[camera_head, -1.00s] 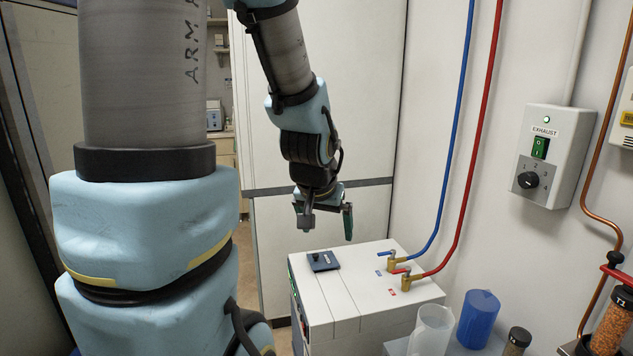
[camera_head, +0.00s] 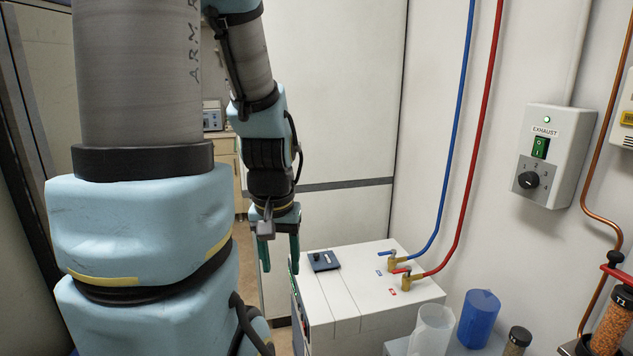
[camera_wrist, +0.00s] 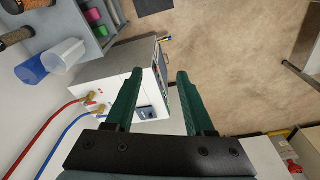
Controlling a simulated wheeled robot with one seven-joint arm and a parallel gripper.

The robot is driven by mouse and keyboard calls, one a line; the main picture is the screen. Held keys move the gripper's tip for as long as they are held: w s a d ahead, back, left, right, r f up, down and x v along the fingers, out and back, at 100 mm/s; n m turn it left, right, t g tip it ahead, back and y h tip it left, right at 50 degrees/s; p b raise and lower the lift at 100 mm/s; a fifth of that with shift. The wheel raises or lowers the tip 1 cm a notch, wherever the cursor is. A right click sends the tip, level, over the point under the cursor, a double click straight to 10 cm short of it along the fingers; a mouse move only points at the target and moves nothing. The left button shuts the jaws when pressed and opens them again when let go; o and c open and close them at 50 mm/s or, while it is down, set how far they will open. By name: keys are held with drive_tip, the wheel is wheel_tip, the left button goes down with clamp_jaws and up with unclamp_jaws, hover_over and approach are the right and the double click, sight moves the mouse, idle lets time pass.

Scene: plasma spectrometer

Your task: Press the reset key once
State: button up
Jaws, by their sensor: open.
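My gripper (camera_head: 279,262) hangs fingers-down in the head view, at the left of a white box-shaped unit (camera_head: 375,296). Its two green fingers are apart with nothing between them. In the wrist view the gripper (camera_wrist: 159,73) is also open, with the unit (camera_wrist: 115,72) beneath and left of the fingers. The unit's narrow side face (camera_head: 301,318) is seen steeply edge-on in the head view. In the wrist view a dark panel (camera_wrist: 160,62) on that side shows partly between the fingertips. I cannot make out a reset key on it.
A small dark blue plate with a black knob (camera_head: 323,262) lies on the unit's top. Brass valves (camera_head: 392,268) join blue and red hoses there. A clear beaker (camera_head: 432,330) and a blue one (camera_head: 479,318) stand right. Open floor (camera_wrist: 230,50) shows beyond the fingers.

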clamp_jaws()
idle(1.1)
